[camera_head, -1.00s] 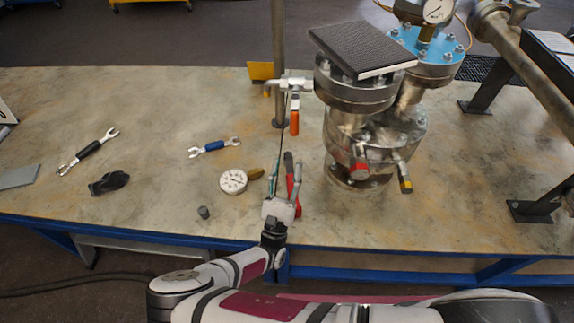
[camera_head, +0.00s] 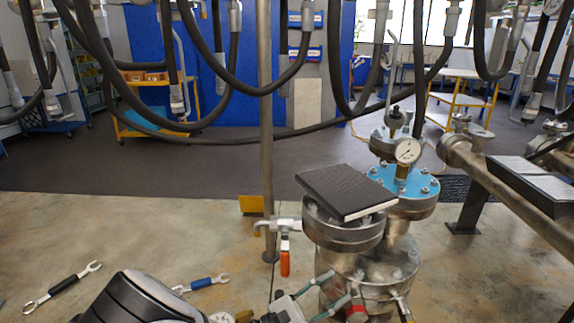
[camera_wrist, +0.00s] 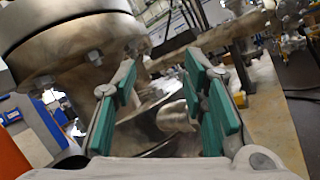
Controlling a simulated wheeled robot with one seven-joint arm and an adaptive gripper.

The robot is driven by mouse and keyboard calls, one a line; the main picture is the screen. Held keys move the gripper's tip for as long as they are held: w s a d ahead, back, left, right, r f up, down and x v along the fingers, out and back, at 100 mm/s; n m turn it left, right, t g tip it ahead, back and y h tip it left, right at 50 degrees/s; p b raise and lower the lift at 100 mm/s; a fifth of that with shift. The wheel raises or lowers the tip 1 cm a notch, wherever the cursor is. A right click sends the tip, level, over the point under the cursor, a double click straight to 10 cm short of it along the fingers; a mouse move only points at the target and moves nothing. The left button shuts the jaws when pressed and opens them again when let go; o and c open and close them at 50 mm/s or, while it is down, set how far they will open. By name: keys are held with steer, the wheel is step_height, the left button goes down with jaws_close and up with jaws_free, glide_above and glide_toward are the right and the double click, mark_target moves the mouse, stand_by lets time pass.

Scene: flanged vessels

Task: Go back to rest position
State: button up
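My gripper (camera_head: 325,296) is at the bottom of the head view, close in front of the steel flanged vessel (camera_head: 345,238). Its fingers are spread apart. In the wrist view my gripper (camera_wrist: 165,108) shows its green pads wide apart with nothing held between them. The vessel's bolted flange (camera_wrist: 75,50) fills the upper left there, and metal parts lie beyond the fingers. I cannot tell whether the gripper touches the vessel. My arm covers part of the bench at the bottom of the head view.
A black book (camera_head: 345,190) lies on the vessel's top flange. A valve with an orange handle (camera_head: 285,262) stands beside a vertical pole (camera_head: 266,130). Wrenches (camera_head: 62,287) lie on the bench at left. Black hoses (camera_head: 225,140) hang across the top. A blue-flanged vessel with a gauge (camera_head: 408,151) stands behind.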

steer(key=s+d+r+m+g+y, duration=0.9)
steer(key=d+r+m+g+y, duration=0.1)
steer(key=g, duration=0.2)
steer(key=s+r+m+t+y, duration=0.7)
steer(key=s+r+y, duration=0.3)
steer(key=s+r, duration=0.2)
steer(key=shift+a+r+t, duration=0.15)
steer(key=shift+r+t, duration=0.35)
steer(key=shift+r, duration=0.15)
